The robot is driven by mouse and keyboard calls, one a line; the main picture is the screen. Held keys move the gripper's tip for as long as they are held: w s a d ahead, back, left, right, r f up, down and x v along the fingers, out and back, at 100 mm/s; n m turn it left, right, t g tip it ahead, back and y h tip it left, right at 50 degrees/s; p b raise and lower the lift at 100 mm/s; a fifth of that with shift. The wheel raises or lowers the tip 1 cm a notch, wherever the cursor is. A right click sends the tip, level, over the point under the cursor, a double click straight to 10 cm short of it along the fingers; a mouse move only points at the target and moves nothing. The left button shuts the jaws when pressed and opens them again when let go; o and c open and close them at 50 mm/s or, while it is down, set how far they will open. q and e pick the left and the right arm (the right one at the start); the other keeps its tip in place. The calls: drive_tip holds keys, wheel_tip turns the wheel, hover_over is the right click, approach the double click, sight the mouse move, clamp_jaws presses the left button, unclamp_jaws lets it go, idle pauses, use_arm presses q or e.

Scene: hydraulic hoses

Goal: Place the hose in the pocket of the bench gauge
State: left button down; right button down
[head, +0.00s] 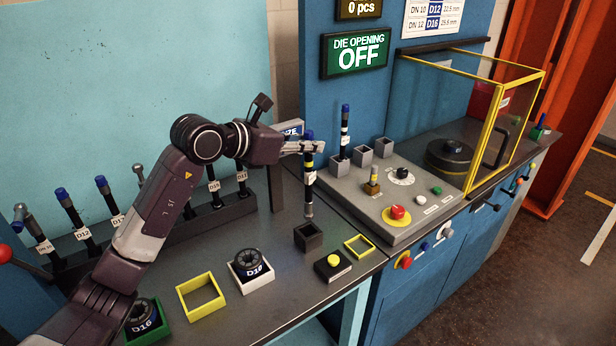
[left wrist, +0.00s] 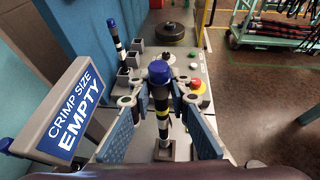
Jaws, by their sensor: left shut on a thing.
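The hose (head: 309,177) is dark and upright, with a blue top end, a yellow band and a white label. My left gripper (head: 309,147) is shut on its upper part. The hose also shows in the left wrist view (left wrist: 161,104), between the fingers of my left gripper (left wrist: 160,88). A dark square pocket (head: 308,238) stands on the bench under the hose. The hose's lower end appears just above the pocket's opening; contact cannot be told. The gauge display (left wrist: 72,112) reads "CRIMP SIZE EMPTY". My right gripper is not in view.
A rack (head: 205,215) of several hoses stands behind my left arm. A yellow frame (head: 200,297), a white die holder (head: 250,274) and a yellow-button box (head: 333,265) are in front. A grey control panel (head: 388,205) with another hose (head: 345,135) in a holder is at right.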

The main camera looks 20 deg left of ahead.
sight(306, 179)
use_arm(q)
wheel_tip(306, 179, down, 9)
drive_tip(key=shift+r+p, duration=0.15)
drive_tip(key=shift+p, duration=0.7)
drive_tip(key=shift+f, duration=0.3)
drive_tip(key=c, duration=1.9)
unclamp_jaws()
drive_tip(key=shift+c, duration=0.2)
drive_tip(key=shift+o, duration=0.6)
